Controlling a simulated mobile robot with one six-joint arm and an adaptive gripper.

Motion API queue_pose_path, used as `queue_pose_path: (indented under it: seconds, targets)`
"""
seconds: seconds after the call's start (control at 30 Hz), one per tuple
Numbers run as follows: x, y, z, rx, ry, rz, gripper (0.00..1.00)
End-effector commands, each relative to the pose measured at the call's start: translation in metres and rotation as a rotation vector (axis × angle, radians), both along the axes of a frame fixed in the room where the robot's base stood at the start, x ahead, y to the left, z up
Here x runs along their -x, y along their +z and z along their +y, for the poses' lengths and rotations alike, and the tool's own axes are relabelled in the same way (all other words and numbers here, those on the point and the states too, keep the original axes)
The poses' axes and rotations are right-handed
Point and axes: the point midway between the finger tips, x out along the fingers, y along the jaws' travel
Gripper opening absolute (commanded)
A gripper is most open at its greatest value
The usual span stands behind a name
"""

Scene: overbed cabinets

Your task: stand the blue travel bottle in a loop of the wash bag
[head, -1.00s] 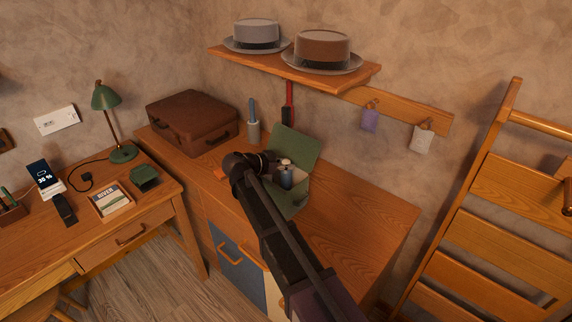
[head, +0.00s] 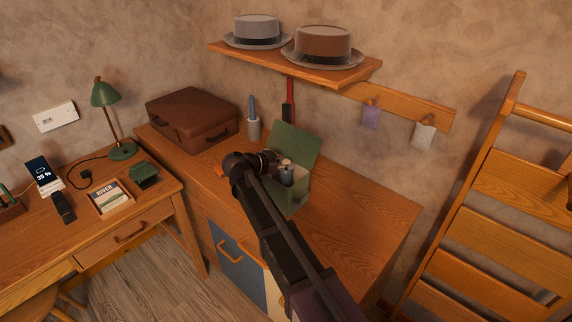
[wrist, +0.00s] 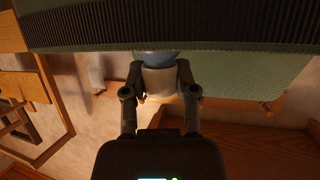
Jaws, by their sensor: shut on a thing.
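The wash bag (head: 298,140) is green and stands open on the wooden cabinet top, its back flap raised. The blue travel bottle (head: 286,177) has a pale cap and is at the bag's opening, upright or nearly so. My gripper (head: 277,168) is shut on the bottle. In the wrist view, my gripper (wrist: 160,85) has its fingers on either side of the bottle's pale cap (wrist: 160,80), with a strip of blue body (wrist: 157,57) beyond. A green side of the bag with a dark ribbed band (wrist: 180,30) crosses that view. The loops and the bottle's base are hidden.
A brown suitcase (head: 192,120), a grey cup-like holder with a blue handle (head: 254,128) and a red-handled item (head: 289,100) are behind the bag. A shelf (head: 300,66) with hats overhangs the back. The cabinet top (head: 365,215) is clear at right.

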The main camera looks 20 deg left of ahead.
Motion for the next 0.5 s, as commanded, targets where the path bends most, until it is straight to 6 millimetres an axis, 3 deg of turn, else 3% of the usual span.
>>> queue_pose_path:
  seconds: [0.5]
  targets:
    - [0.0,-0.008,0.0,0.0,0.0,0.0,0.0]
